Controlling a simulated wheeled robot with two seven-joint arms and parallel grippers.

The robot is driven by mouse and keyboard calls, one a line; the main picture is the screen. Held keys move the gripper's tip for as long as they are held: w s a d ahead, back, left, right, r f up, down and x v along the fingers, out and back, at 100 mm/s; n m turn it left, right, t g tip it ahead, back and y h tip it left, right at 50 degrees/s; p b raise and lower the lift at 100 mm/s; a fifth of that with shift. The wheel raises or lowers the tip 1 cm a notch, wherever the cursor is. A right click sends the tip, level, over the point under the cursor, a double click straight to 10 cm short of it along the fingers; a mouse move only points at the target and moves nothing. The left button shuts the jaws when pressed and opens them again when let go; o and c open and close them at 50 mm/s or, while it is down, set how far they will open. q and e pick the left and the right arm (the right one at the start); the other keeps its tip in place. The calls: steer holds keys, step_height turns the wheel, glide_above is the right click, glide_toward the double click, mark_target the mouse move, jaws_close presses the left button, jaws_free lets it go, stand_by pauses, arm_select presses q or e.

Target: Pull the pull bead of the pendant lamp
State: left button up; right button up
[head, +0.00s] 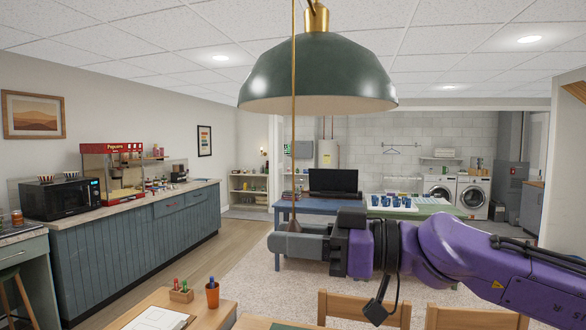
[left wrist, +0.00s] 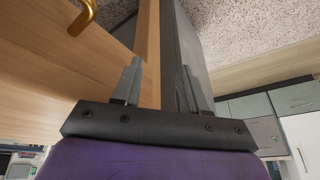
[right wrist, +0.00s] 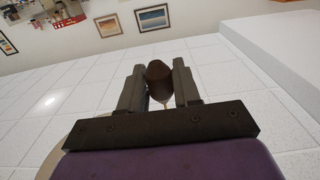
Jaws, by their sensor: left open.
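The pendant lamp (head: 318,72) has a dark green shade and hangs at the top middle of the head view. Its thin pull cord (head: 293,150) drops straight down to a brown pull bead (head: 293,226). My right gripper (head: 285,243) is at the bead, and its fingers hide the bead's lower part. In the right wrist view the bead (right wrist: 158,78) sits between the two fingertips (right wrist: 159,88), with a finger close against each side. My left gripper (left wrist: 158,85) is open and empty in the left wrist view, low down beside wooden furniture.
A wooden table (head: 160,300) with a clipboard and pen cups is at the front, with chairs (head: 365,305) beside it. A blue table (head: 312,203) carrying a dark screen stands behind my right gripper. A counter (head: 130,225) runs along the left wall. The air around the lamp is clear.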

steer(key=shift+f, duration=0.15)
steer(key=shift+f+b, duration=0.8)
steer(key=shift+b, duration=0.1)
steer(key=shift+r, duration=0.1)
steer(key=shift+r+p, duration=0.65)
steer(key=shift+r, duration=0.2)
steer(key=o, duration=0.7)
